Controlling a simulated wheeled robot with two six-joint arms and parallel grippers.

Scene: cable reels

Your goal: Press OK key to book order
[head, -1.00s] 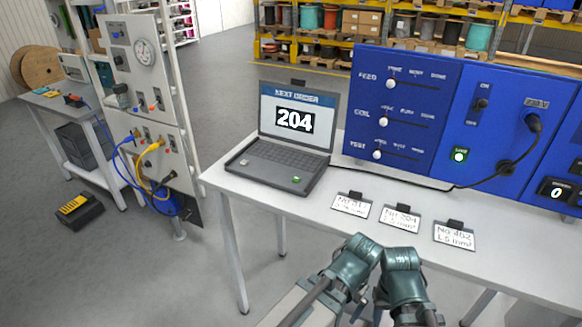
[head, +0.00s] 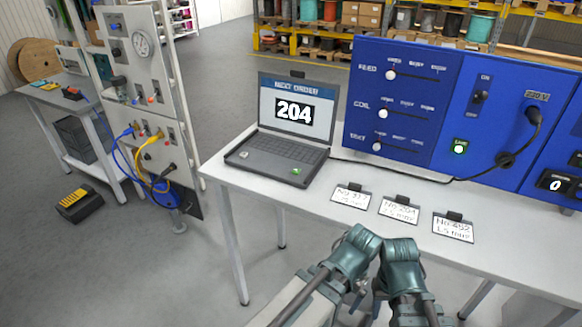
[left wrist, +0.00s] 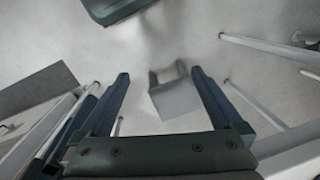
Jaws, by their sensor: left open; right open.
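The laptop (head: 280,150) stands open on the white table. Its screen (head: 293,110) reads "NEXT ORDER" and "204". A green key (head: 296,171) lies at the right front of its keyboard deck, and a pale key (head: 244,155) at the left front. Their labels are too small to read. Both my forearms reach in at the bottom of the head view, in front of the table and apart from the laptop. My right gripper (head: 366,290) is mostly hidden among the arm links there. My left gripper (left wrist: 158,75) is open and empty in the left wrist view, with floor beyond its fingers.
Three label cards, the left (head: 350,196), middle (head: 399,209) and right (head: 453,228), lie along the table (head: 236,180). A blue control panel (head: 400,100) stands behind them, with sliders and a black cable. A white test panel (head: 155,110) stands to the left. Grey floor lies between.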

